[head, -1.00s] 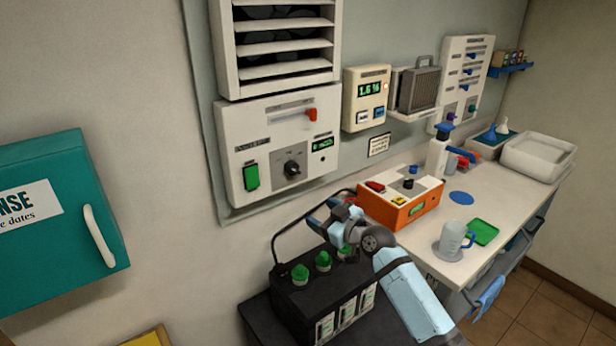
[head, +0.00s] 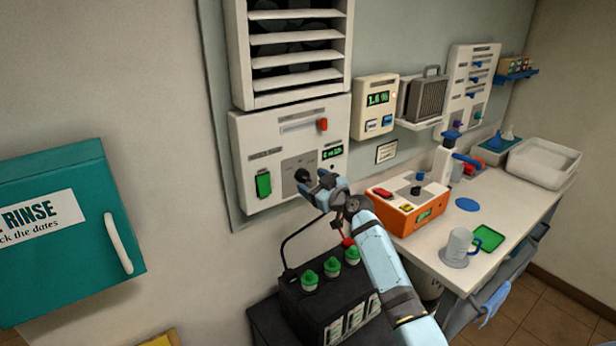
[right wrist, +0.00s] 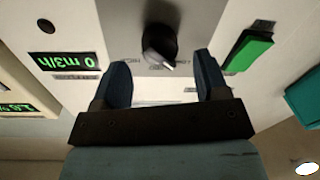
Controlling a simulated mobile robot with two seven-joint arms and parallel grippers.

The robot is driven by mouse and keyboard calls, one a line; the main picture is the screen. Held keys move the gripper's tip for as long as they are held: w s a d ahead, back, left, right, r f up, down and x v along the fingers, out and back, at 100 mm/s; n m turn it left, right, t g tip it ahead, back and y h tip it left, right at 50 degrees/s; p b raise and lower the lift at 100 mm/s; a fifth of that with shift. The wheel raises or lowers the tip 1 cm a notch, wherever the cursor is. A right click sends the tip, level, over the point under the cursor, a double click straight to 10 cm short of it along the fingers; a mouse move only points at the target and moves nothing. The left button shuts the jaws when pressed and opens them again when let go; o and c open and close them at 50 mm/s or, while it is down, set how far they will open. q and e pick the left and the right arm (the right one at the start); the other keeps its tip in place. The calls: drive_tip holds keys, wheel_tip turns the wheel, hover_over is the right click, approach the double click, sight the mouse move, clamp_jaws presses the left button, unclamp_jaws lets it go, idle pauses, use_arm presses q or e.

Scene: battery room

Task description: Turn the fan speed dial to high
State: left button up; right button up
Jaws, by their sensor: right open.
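The fan speed dial is a black knob (right wrist: 159,45) with a pale pointer mark, on the white control panel (head: 245,137) below the louvred vent. In the head view the knob (head: 302,175) shows just at the fingers. My right gripper (head: 312,183) is up at the panel, in front of the dial. In the right wrist view its two fingers (right wrist: 164,84) are open and apart, with the knob ahead of the gap between them, not clearly gripped. The panel's display reads 0 m3/h (right wrist: 66,62). My left gripper is not in view.
A black battery with green caps (head: 331,267) stands below my right arm. An orange-and-white device (head: 405,207) stands on the bench to the right.

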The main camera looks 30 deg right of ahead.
drive_tip(key=shift+x, duration=1.3)
drive_tip(key=c, duration=0.9)
drive_tip(key=shift+c, duration=0.2)
